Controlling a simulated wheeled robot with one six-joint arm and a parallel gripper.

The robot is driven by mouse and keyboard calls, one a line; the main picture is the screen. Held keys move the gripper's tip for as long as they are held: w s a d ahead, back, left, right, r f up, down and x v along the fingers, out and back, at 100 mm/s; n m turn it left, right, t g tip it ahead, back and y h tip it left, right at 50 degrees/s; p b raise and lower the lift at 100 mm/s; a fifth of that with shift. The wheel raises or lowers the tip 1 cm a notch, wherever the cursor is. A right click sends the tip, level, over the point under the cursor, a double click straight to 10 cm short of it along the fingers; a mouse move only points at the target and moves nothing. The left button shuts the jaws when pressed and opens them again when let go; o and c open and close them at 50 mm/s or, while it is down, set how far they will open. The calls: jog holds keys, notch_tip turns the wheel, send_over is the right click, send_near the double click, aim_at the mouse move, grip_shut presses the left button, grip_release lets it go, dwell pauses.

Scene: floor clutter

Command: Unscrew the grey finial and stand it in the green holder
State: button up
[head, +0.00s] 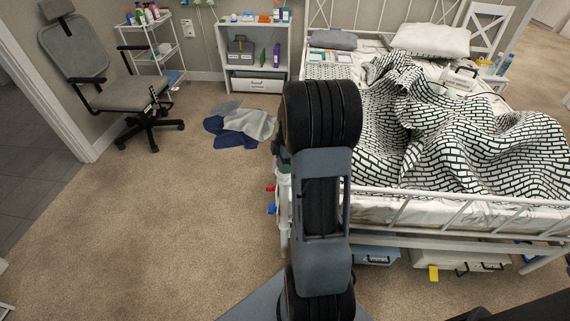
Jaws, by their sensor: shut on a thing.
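My own arm fills the middle of the head view and hides what lies behind it. My gripper does not show. I cannot make out the grey finial or the green holder. The white metal bed frame (455,197) stands on the right, with its foot rail facing me. Its left foot corner is partly hidden behind my arm. Small red and blue things (271,209) show beside that corner, too small to identify.
A patterned blanket (400,105) lies rumpled on the bed. Storage boxes (460,261) sit under it. Clothes (240,125) lie on the carpet near a white shelf (257,45). An office chair (125,92) and a cart (155,50) stand at the back left. The left carpet is clear.

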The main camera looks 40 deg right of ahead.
jog(key=shift+n, duration=0.7)
jog(key=n, duration=0.5)
jog(key=shift+g, duration=0.4)
jog(key=shift+n, duration=0.6)
jog(key=n, duration=0.6)
jog(key=shift+w+g, duration=0.1)
jog(key=shift+g, duration=0.3)
jog(key=shift+r+p, duration=0.75)
jog(key=shift+p, duration=0.1)
jog(key=shift+r+p, duration=0.8)
jog(key=shift+r, duration=0.2)
